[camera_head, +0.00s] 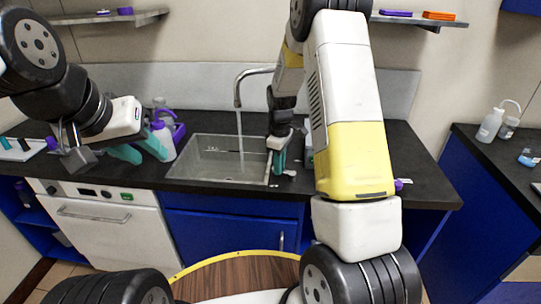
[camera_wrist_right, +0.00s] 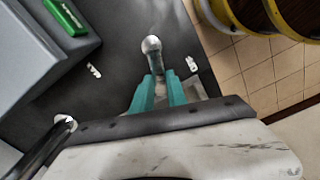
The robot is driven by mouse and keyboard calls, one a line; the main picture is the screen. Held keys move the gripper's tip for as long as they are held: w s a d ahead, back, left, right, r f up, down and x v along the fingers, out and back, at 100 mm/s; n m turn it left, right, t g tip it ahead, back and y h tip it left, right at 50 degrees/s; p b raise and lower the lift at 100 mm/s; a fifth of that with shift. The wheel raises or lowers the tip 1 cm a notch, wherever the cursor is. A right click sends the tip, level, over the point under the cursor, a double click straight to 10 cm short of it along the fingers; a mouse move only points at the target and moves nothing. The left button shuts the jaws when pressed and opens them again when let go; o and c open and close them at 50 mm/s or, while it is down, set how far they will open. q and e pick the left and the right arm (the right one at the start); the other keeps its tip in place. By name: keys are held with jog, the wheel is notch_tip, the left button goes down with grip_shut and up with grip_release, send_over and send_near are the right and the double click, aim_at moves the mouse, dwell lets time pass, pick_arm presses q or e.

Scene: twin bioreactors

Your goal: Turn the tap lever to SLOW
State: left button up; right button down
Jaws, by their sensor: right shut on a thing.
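The tap lever (camera_wrist_right: 151,46) has a round metal knob and stands up from the dark counter in the right wrist view. The teal fingers of my right gripper (camera_wrist_right: 156,92) are closed around its stem below the knob. In the head view my right gripper (camera_head: 277,155) is at the sink's right edge, where the lever is hard to make out. The chrome tap (camera_head: 239,88) arches over the sink, and a thin stream falls from it. Small white marks (camera_wrist_right: 94,70) lie on either side of the lever, too small to read. My left gripper (camera_head: 139,151) is open, with its teal fingers apart.
The grey sink (camera_head: 205,172) is set in the black counter. Purple-topped bottles (camera_head: 162,138) stand beside my left gripper. A green item (camera_wrist_right: 66,16) shows near the sink in the right wrist view. White wash bottles (camera_head: 490,125) stand on the right counter.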

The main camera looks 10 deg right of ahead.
jog(key=shift+w+d+m, duration=0.25)
jog(key=shift+w+m, duration=0.05)
jog(key=shift+m, duration=0.5)
jog(key=shift+w+d+m, duration=0.25)
jog(key=shift+m, duration=0.55)
jog(key=c, duration=1.3)
grip_release()
jog(key=shift+r, duration=3.9)
